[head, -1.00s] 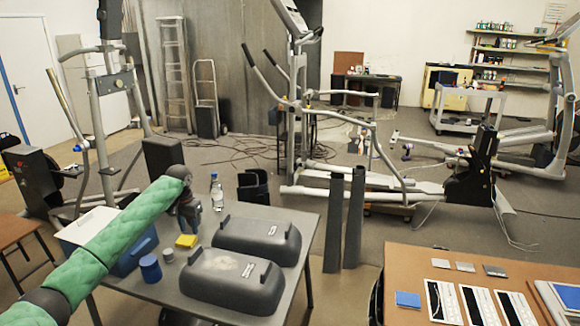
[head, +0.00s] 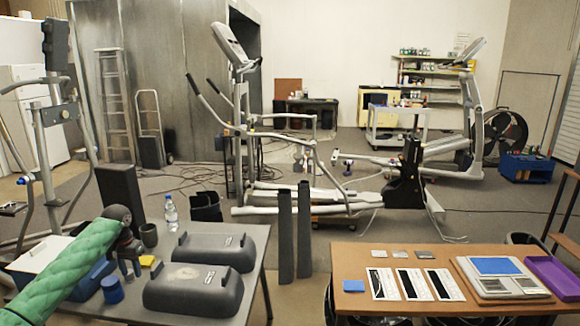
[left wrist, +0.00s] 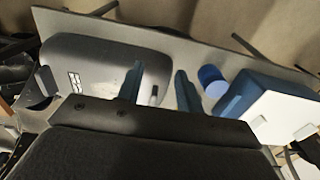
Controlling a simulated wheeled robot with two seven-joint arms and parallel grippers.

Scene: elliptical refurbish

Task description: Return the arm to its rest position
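My left arm in its green sleeve (head: 65,272) reaches in from the lower left over the grey table. My left gripper (head: 130,262) points down above the table's left part, between the blue container (head: 112,290) and the nearer dark cover (head: 195,290). In the left wrist view its two bluish fingers (left wrist: 160,88) stand apart with a gap between them. A small pale object (left wrist: 153,96) shows in that gap, and I cannot tell what it is. My right arm and gripper are out of view.
The grey table (head: 255,275) also holds a second dark cover (head: 215,250), a water bottle (head: 171,213), a yellow block (head: 147,261) and a white-topped blue box (head: 50,255). A brown table (head: 350,262) stands at right. An elliptical machine (head: 240,120) stands behind.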

